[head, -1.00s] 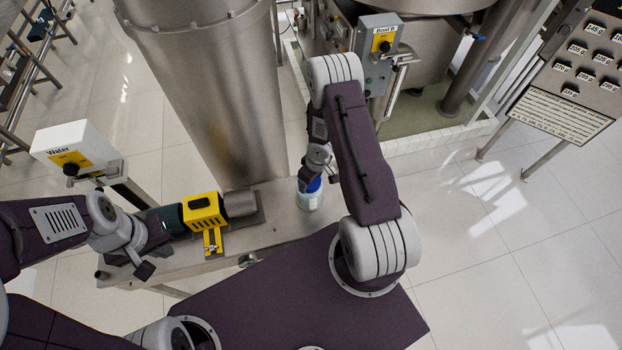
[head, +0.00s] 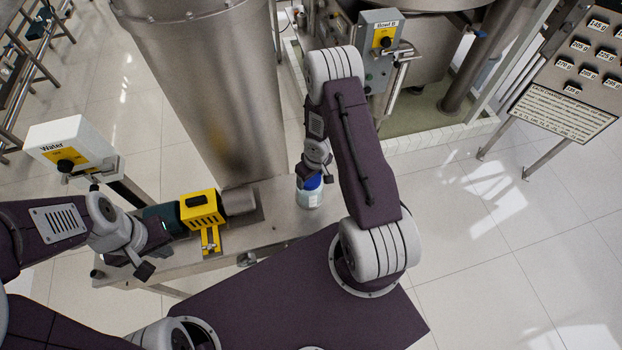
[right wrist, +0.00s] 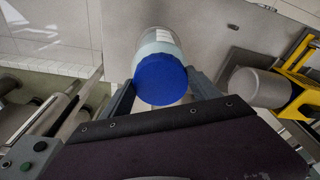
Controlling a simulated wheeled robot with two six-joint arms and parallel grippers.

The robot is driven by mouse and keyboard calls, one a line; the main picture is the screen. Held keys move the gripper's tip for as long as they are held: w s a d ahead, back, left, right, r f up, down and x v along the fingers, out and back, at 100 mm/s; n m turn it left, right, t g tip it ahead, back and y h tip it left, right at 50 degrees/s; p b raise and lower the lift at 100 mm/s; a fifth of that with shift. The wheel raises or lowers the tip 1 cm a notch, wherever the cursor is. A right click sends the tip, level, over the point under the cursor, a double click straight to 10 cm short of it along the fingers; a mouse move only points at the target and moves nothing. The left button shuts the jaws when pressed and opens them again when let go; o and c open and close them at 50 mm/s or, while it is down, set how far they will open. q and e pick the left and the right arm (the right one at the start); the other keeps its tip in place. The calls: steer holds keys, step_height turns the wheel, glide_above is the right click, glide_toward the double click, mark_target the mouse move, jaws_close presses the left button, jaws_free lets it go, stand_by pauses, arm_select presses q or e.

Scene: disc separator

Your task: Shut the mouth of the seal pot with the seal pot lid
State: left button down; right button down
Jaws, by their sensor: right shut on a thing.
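The seal pot (head: 310,200) is a pale, clear pot standing upright on the steel bench beside the big steel column. The blue seal pot lid (head: 312,183) is at its mouth. In the right wrist view the lid (right wrist: 160,79) covers the end of the pot (right wrist: 158,42); I cannot tell whether it is fully seated. My right gripper (right wrist: 163,92) is shut on the lid, one finger on each side. In the head view my right wrist hides part of the lid. My left gripper (head: 150,252) is at the bench's left end, away from the pot; its jaws are unclear.
A yellow motor guard (head: 203,207) with a grey cylinder (head: 238,201) sits on the bench (head: 268,228), left of the pot. A white Water box (head: 68,145) stands at left. The tall steel column (head: 210,90) rises behind.

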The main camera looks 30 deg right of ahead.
steer(key=shift+f+m, duration=0.25)
steer(key=shift+m, duration=0.15)
arm_select(q)
steer(key=shift+f, duration=0.6)
arm_select(e)
steer(key=shift+r, duration=0.2)
steer(key=shift+f+m+b, duration=0.15)
steer(key=shift+m+b, duration=0.15)
steer(key=shift+b, duration=0.25)
steer(key=m+b, duration=0.2)
steer(key=b, duration=0.1)
steer(key=shift+a+f, duration=0.1)
steer(key=shift+a, duration=0.05)
steer(key=shift+m+h, duration=0.3)
steer(key=shift+m, duration=0.1)
arm_select(q)
step_height(320, 180, down, 4)
arm_select(e)
steer(key=shift+r, duration=0.25)
